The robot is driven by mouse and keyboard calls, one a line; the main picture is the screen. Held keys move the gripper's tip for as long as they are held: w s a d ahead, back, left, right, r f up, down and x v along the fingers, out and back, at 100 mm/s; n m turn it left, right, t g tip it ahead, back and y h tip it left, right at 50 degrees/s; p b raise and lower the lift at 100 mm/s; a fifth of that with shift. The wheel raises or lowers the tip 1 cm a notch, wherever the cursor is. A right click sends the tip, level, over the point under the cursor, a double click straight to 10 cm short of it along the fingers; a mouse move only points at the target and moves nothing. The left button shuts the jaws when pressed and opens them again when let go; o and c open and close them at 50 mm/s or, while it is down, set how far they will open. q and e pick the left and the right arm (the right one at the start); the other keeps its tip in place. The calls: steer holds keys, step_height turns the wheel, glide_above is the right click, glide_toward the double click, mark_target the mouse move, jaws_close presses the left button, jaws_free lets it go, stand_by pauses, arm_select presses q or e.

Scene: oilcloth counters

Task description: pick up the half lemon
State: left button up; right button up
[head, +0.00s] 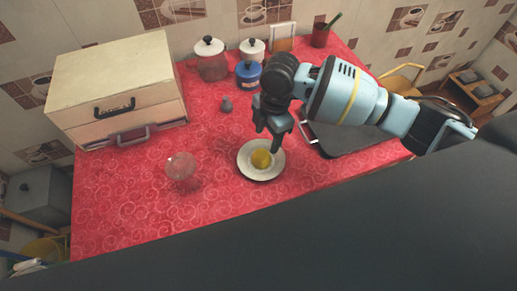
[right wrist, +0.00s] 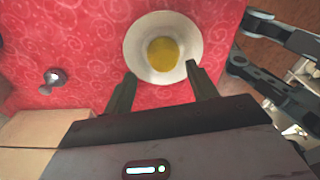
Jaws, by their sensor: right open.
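The half lemon (head: 262,158) is a small yellow round on a white plate (head: 245,165) on the red patterned counter. In the right wrist view the half lemon (right wrist: 162,53) lies on the white plate (right wrist: 135,40), just beyond my fingertips. My right gripper (head: 267,138) is above the far side of the plate, pointing down. In the right wrist view its two fingers (right wrist: 161,78) are spread with nothing between them, one at each side of the plate's near rim.
A cream drawer cabinet (head: 110,75) stands at the left. Lidded jars (head: 211,60) stand behind. A dark tray (head: 345,138) lies right. The front left counter is clear.

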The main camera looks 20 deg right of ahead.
mark_target(262, 152)
steer(key=shift+s+f, duration=0.15)
steer(key=shift+s+a+f, duration=0.1)
steer(key=shift+f, duration=0.25)
steer(key=shift+a+f, duration=0.1)
steer(key=shift+f, duration=0.7)
steer(key=shift+a+f, duration=0.1)
steer(key=shift+f, duration=0.05)
steer(key=f, duration=0.2)
steer(key=a+f, duration=0.1)
steer(key=f, duration=0.1)
steer(key=shift+s+f, duration=0.15)
steer(key=shift+f, duration=0.25)
arm_select(q)
steer(key=shift+s+d+f, duration=0.1)
steer(key=shift+s+f, duration=0.25)
steer(key=shift+s, duration=0.1)
arm_select(e)
steer(key=shift+a, duration=0.1)
